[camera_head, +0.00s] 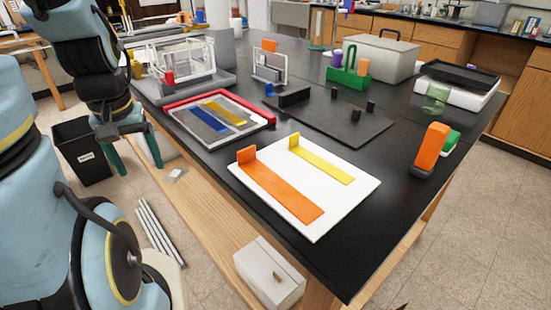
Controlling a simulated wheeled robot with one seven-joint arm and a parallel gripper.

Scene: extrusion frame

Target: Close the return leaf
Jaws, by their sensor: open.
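I cannot tell for certain which part is the return leaf. On the black bench (330,262), a white board (345,205) carries a flat orange strip (282,192) and a flat yellow strip (325,163), each with an upright tab at its far-left end. Behind it lies a clear tray with a red edge (207,98), holding blue and yellow strips. A clear and white frame (180,62) stands on a grey base at the back left. My gripper (140,168) is open and empty, fingers pointing down, left of the bench's edge and apart from these things.
A black plate with small blocks (330,120) lies mid-bench. Behind it are a green holder (347,78) and a grey box (375,55). An orange and green object (431,150) stands near the right edge. A black bin (82,150) stands on the floor.

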